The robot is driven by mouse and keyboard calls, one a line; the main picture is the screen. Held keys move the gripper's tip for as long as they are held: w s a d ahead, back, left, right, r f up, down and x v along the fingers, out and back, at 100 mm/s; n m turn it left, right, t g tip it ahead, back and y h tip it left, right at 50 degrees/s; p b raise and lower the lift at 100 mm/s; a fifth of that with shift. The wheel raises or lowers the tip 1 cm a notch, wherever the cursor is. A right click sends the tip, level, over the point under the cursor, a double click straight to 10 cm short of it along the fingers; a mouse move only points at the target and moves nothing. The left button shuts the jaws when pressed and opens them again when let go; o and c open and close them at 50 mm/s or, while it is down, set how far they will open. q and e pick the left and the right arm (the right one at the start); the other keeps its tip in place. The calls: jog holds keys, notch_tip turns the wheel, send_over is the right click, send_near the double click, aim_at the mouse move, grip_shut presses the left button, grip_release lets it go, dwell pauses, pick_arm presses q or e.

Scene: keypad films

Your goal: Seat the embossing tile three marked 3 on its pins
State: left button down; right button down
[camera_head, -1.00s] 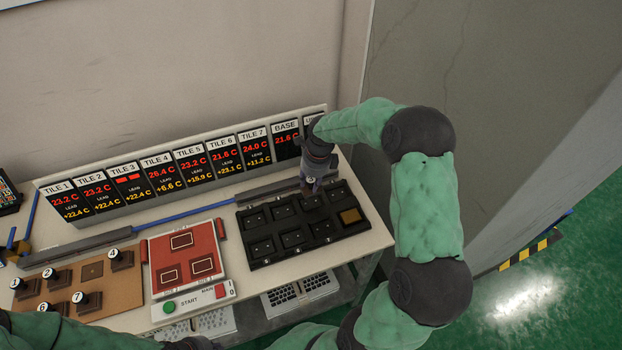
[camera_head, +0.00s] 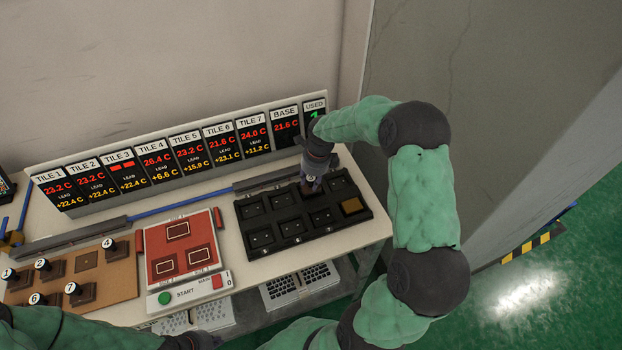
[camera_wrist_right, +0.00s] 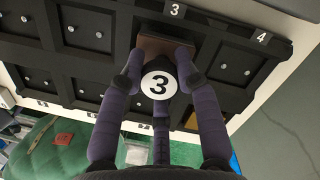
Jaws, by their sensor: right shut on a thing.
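My right gripper (camera_head: 312,184) is shut on tile three, whose round white knob top marked 3 (camera_wrist_right: 158,84) sits between its fingers in the right wrist view. The tile's brown base (camera_wrist_right: 165,47) lies over the bay beside the printed 3 (camera_wrist_right: 174,10) on the black rack (camera_head: 316,233). It looks roughly lined up with that bay; the fingers and knob hide the pins under it, so I cannot tell whether it is fully down. My left gripper (camera_head: 192,341) is at the bottom edge of the head view, mostly cut off.
Other rack bays show bare pins; one holds a brownish square (camera_head: 352,206). A brown board (camera_head: 118,283) with several numbered tiles stands at the left. A red panel (camera_head: 181,246) with a green start button lies between. A row of temperature displays (camera_head: 190,150) runs behind.

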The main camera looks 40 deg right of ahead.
jog(key=shift+f+b, duration=0.55)
jog(key=shift+f, duration=0.3)
jog(key=c, duration=0.8)
grip_release()
jog(key=r, duration=0.4)
jog(key=s+r, duration=0.1)
jog(key=r, duration=0.7)
jog(key=shift+s+d, duration=0.3)
jog(key=shift+d, duration=0.1)
